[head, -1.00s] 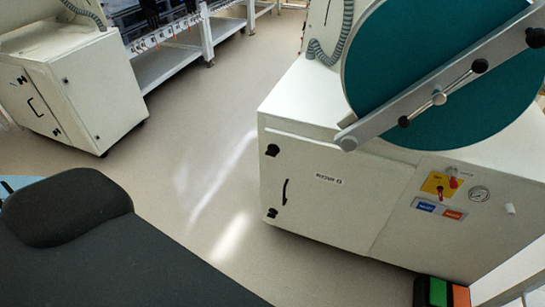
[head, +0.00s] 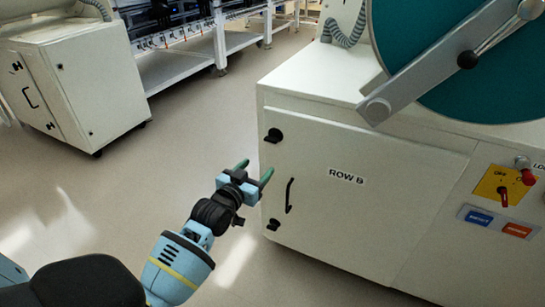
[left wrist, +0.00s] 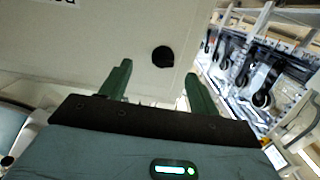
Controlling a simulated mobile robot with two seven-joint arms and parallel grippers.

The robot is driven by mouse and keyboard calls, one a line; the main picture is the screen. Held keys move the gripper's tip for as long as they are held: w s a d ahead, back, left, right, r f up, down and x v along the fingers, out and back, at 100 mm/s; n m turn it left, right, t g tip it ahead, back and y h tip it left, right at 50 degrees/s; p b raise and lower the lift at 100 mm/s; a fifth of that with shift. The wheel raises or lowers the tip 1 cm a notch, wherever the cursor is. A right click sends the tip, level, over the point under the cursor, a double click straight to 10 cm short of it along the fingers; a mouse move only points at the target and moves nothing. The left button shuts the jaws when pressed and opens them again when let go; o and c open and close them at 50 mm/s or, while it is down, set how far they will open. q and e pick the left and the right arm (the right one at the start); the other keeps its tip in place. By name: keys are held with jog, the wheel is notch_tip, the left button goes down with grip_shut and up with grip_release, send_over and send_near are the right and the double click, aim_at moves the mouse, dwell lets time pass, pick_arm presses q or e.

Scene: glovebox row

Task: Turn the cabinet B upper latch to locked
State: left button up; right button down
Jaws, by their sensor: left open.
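Cabinet B is the white cabinet on the right with a ROW B label (head: 346,177) on its door. Its upper latch (head: 274,135) is a small black knob at the door's top left corner; its turned position is too small to tell. My left gripper (head: 255,169) is open and empty, just below and left of the upper latch, apart from it. In the left wrist view, a round black knob (left wrist: 163,56), apparently the upper latch, shows beyond and between the open fingers (left wrist: 157,75). My right gripper is not in view.
The door also has a black handle (head: 289,195) and a lower latch (head: 273,225). A red switch on a yellow plate (head: 505,186) sits at the right. A grey bar crosses the teal disc (head: 420,40) above. Open floor (head: 180,145) lies left of the cabinet.

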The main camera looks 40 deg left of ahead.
aim_at(270, 141)
pick_arm(q)
jog(key=w+r, duration=0.1)
jog(key=w+a+r+b, duration=0.1)
jog(key=shift+w+a+r+t, duration=0.1)
jog(key=shift+w+a+t, duration=0.15)
jog(key=shift+w+t, duration=0.15)
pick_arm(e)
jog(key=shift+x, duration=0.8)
pick_arm(q)
jog(key=w, duration=0.2)
jog(key=w+b, duration=0.1)
jog(key=w, duration=0.2)
jog(key=w+a+b, duration=0.1)
jog(key=w, duration=0.1)
jog(key=shift+w+a, duration=0.1)
jog(key=shift+w, duration=0.1)
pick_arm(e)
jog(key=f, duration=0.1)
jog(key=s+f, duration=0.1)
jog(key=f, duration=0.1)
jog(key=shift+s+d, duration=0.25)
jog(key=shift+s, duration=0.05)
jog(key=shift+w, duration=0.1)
pick_arm(q)
jog(key=shift+c, duration=0.5)
jog(key=c, duration=0.9)
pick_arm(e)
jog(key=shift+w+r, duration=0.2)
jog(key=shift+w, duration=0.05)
